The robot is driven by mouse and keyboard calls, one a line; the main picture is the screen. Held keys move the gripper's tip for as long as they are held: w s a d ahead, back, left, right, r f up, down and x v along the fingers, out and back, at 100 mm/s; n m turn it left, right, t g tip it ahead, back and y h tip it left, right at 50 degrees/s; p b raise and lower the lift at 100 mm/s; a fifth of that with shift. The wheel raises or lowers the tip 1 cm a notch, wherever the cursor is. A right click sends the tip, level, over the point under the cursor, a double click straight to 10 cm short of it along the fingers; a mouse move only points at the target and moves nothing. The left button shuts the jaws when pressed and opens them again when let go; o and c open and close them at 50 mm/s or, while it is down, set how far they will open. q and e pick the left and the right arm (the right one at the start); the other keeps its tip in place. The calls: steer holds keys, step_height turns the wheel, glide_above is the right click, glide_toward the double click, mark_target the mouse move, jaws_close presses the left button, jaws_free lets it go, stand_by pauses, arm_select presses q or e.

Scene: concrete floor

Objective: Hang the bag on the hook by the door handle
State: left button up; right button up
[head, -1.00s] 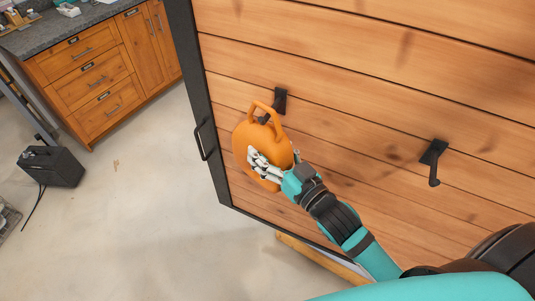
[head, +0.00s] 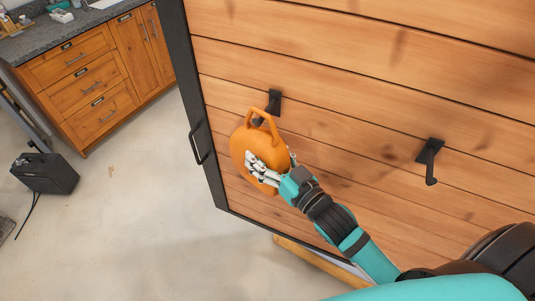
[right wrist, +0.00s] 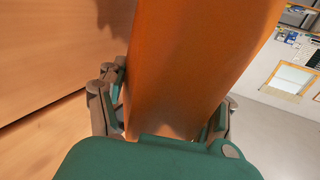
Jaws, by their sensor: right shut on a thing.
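The orange bag (head: 251,144) has a round body and a looped handle on top. My right gripper (head: 264,170) is shut on its body in the head view. In the right wrist view the bag (right wrist: 190,60) fills the middle, between the fingers (right wrist: 165,120). A black hook (head: 273,103) on the wooden panel is near the door handle (head: 196,144). The bag's handle loop is right beside this hook and overlaps it in the picture; I cannot tell whether the loop is around it. My left gripper is out of view.
A second black hook (head: 430,158) is on the panel (head: 350,110) to the right. Wooden drawers (head: 95,85) stand at the back left. A black box (head: 45,173) with a cable is on the floor (head: 125,215), which is otherwise mostly clear.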

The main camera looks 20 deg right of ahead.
steer(key=shift+r, duration=0.1)
steer(key=o, duration=1.5)
steer(key=shift+o, duration=0.6)
steer(key=shift+s, duration=0.1)
